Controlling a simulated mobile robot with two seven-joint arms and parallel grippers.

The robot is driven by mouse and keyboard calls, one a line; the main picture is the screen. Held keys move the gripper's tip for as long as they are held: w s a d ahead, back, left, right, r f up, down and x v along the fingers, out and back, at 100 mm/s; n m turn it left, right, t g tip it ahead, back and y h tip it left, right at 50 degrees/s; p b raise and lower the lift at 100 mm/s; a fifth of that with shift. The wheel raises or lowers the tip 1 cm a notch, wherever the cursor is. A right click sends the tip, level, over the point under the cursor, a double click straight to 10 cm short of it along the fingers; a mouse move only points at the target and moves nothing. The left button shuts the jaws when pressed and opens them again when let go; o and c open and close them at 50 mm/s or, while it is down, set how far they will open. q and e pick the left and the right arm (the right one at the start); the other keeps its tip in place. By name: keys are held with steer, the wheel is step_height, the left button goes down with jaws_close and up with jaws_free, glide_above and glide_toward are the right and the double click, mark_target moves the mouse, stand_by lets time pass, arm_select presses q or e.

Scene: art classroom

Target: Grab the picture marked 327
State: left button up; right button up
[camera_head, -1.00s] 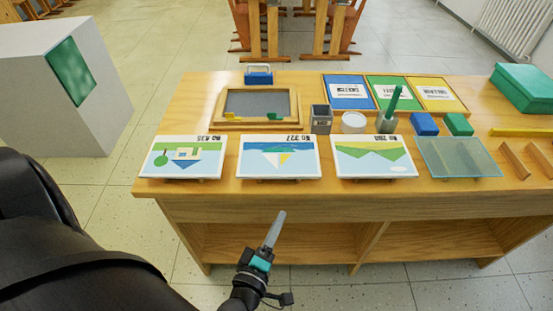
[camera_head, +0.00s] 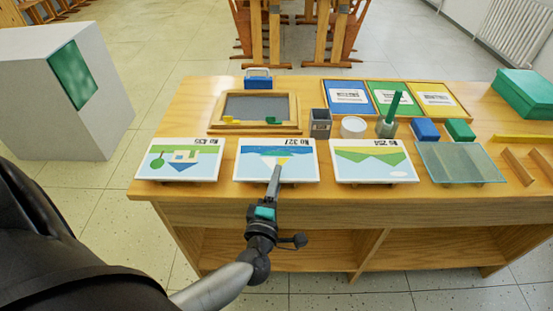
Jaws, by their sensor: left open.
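Three pictures lie in a row along the near side of the wooden table, each with an upside-down number at its far edge. The middle picture (camera_head: 250,166), blue and white with a number that reads 327, lies flat near the front edge. The left picture (camera_head: 180,159) shows a house and a green tree. The right picture (camera_head: 372,160) shows green hills. My left gripper (camera_head: 275,176) is open, its fingertips over or at the near part of the middle picture. I cannot tell whether they touch it. My right gripper is not in view.
Behind the pictures are a wooden-framed board (camera_head: 256,108), a grey cup (camera_head: 320,124), a white jar (camera_head: 353,127) and blue (camera_head: 425,129) and green blocks. A glass plate (camera_head: 459,163) lies to the right. Open floor is in front of the table.

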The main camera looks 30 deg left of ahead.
mark_target(277, 159)
arm_select(q)
steer(key=b+x, duration=0.1)
steer(key=x, duration=0.3)
steer(key=shift+w+a+f, duration=0.15)
steer(key=shift+f, duration=0.05)
steer(key=shift+w+a, duration=0.15)
steer(key=shift+w, duration=0.15)
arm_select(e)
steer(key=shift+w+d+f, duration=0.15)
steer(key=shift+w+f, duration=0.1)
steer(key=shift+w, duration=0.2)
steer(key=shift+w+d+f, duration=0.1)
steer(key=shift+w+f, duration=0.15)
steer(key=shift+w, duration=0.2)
arm_select(q)
jaws_close()
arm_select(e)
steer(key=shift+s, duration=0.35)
